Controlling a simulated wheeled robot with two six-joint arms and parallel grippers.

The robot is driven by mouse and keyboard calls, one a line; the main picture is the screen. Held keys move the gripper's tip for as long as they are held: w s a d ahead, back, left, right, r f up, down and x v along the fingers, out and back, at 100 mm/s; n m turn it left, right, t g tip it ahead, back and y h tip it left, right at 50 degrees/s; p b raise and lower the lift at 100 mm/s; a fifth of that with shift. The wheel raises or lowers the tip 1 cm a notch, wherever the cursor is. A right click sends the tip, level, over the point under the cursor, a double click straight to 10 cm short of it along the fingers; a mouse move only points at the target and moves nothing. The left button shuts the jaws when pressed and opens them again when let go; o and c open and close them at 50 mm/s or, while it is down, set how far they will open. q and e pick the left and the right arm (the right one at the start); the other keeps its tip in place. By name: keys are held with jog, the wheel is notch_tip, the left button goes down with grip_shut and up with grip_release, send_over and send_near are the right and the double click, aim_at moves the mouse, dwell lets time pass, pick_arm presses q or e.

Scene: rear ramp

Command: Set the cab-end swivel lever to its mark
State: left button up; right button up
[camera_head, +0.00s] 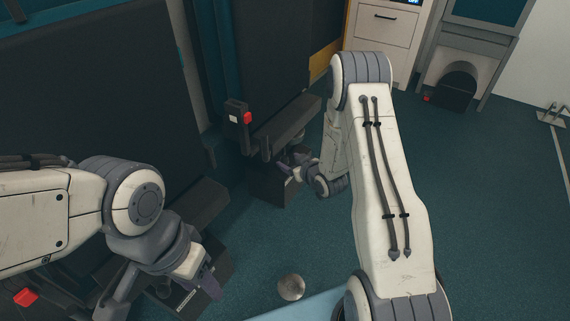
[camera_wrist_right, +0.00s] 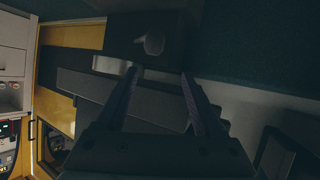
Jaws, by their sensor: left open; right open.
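My right gripper (camera_head: 290,170) is beside the dark base (camera_head: 272,190) of the far seat, partly behind my own right arm. In the right wrist view my right gripper (camera_wrist_right: 160,80) is open, with nothing between its fingers. A pale rounded knob (camera_wrist_right: 153,44), possibly the swivel lever's end, shows on a dark block just beyond the fingertips, apart from them. Shadow hides the lever's shape, and I cannot make out its mark. My left gripper (camera_head: 205,284) is at the lower left, close to the near seat's base; its fingers are partly hidden.
The far seat (camera_head: 285,125) has a red buckle (camera_head: 247,117); another red buckle (camera_head: 25,297) shows lower left. A round metal disc (camera_head: 291,287) is on the floor. White drawers (camera_head: 383,30) stand behind. The green floor (camera_head: 490,200) at right is clear.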

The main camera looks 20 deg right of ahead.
aim_at(287, 163)
notch_tip(287, 163, down, 6)
jog(key=s+d+t+y+b, duration=0.1)
jog(key=s+d+t, duration=0.15)
jog(key=t, duration=0.25)
jog(key=shift+m, duration=0.4)
jog(key=w+b, duration=0.1)
jog(key=w, duration=0.2)
jog(key=w+a+b, duration=0.1)
jog(key=w+b, duration=0.1)
jog(key=w+a+b, duration=0.1)
jog(key=w+b, duration=0.1)
jog(key=w, duration=0.1)
jog(key=shift+w, duration=0.3)
jog(key=shift+w+a+r, duration=0.1)
jog(key=shift+w+r, duration=0.1)
jog(key=shift+w, duration=0.25)
jog(key=shift+c, duration=0.2)
grip_shut()
